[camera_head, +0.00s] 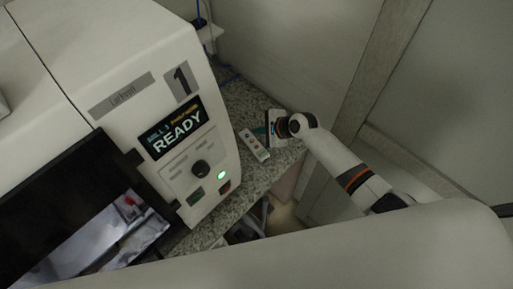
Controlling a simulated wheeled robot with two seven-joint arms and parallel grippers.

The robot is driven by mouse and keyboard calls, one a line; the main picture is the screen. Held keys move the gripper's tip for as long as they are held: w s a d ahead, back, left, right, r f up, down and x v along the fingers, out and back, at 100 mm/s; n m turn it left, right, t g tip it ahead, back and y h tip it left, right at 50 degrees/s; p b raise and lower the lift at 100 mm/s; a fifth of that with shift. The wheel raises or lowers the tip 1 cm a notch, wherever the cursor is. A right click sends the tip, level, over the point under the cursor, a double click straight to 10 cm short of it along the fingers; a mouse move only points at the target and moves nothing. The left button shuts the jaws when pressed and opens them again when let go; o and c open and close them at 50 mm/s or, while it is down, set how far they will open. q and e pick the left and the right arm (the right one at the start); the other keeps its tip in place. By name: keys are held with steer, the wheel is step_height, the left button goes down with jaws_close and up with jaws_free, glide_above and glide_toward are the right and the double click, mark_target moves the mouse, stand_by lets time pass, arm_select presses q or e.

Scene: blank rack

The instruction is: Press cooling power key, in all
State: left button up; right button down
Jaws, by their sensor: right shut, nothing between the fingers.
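The key labels are too small to read, so I cannot tell which is the cooling power key. My left gripper is not in view.
A dark screen (75,215) stands lower left.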

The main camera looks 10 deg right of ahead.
steer(key=b, duration=0.5)
glide_above(256, 147)
steer(key=d, duration=0.1)
steer(key=f, duration=0.5)
steer(key=shift+s, duration=0.35)
steer(key=shift+f+b, duration=0.65)
steer(key=shift+f, duration=0.5)
steer(key=shift+f, duration=0.4)
steer(key=shift+f, duration=0.35)
stand_by(0.4)
stand_by(0.3)
steer(key=shift+r+p, duration=0.75)
steer(key=shift+p, duration=0.05)
